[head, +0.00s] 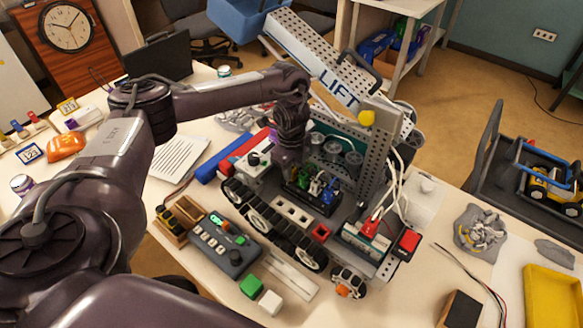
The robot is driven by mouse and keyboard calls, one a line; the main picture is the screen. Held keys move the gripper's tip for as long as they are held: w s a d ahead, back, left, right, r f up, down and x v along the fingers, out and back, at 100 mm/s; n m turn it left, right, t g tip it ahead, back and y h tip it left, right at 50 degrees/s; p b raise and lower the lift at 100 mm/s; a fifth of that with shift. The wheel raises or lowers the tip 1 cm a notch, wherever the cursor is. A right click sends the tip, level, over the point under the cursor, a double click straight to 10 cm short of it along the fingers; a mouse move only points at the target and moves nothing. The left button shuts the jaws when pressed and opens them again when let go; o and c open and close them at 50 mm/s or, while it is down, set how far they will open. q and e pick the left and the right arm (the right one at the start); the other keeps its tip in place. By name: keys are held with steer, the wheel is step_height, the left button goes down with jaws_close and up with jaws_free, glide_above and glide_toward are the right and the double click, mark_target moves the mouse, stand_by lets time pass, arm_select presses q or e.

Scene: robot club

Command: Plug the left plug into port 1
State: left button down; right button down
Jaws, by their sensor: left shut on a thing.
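A tracked lift robot (290,211) stands on the table with a tall grey perforated frame. A black block (301,199) on its deck has blue and green parts on top. My left gripper (286,163) points down at this block's back left side. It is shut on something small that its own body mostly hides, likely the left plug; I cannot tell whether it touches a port. A pale port strip (366,243) at the robot's front right has a red plug (371,222) and white cables. Port numbers are too small to read. My right gripper is not in view.
A grey controller (222,243), a green cube (251,286) and a white cube (270,302) lie in front of the robot. A yellow tray (552,298) is at the right. The tall frame and white cables (393,180) stand close right of my gripper.

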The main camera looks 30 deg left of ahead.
arm_select(q)
steer(key=shift+s+f, duration=0.1)
steer(key=c, duration=1.1)
jaws_free()
steer(key=shift+r, duration=0.2)
steer(key=shift+r+p, duration=2.9)
steer(key=shift+p, duration=0.15)
steer(key=shift+f, duration=0.1)
